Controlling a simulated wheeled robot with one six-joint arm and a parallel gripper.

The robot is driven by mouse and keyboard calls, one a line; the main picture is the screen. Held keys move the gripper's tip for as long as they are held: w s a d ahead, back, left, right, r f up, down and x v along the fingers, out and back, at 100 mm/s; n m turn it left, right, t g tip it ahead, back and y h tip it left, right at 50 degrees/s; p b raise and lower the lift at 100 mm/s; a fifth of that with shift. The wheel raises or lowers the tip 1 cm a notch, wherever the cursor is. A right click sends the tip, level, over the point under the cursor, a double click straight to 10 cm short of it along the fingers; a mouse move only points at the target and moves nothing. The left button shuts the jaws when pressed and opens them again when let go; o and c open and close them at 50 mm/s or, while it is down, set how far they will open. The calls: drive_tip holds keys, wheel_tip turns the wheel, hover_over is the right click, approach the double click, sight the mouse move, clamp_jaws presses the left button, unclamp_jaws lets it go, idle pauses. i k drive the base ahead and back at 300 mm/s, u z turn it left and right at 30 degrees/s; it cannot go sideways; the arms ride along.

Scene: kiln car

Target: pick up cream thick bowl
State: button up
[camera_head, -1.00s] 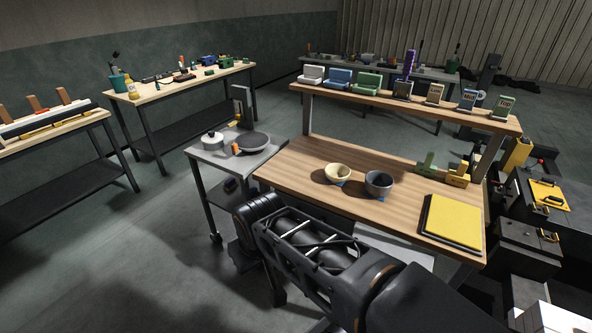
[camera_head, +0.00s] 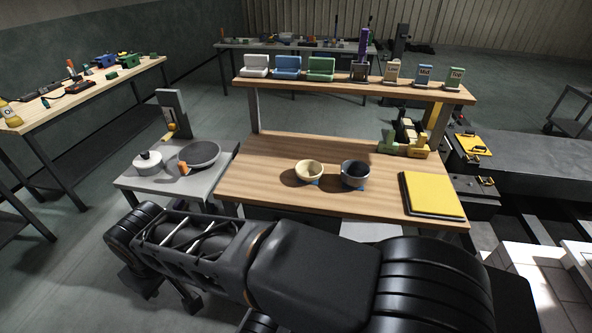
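The cream thick bowl (camera_head: 309,171) stands upright on the wooden workbench (camera_head: 262,180), near the middle of its top. A blue patch shows under its right edge. A dark grey bowl (camera_head: 355,174) stands just to its right, a small gap apart. My black arm crosses the lower part of the head view, in front of the bench and apart from the bowls. My gripper's fingers cannot be made out.
A yellow pad (camera_head: 432,194) lies at the bench's right. Green and yellow blocks (camera_head: 402,146) stand behind it. A raised shelf (camera_head: 350,88) carries boxes and labelled cards. A grey cart (camera_head: 205,178) with a pan (camera_head: 199,154) stands left. The bench's left top is clear.

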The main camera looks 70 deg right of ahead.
sight(308, 171)
drive_tip(key=z, duration=0.45)
drive_tip(key=i, duration=0.75)
drive_tip(key=z, duration=0.95)
drive_tip(key=i, duration=0.35)
drive_tip(key=z, duration=0.4)
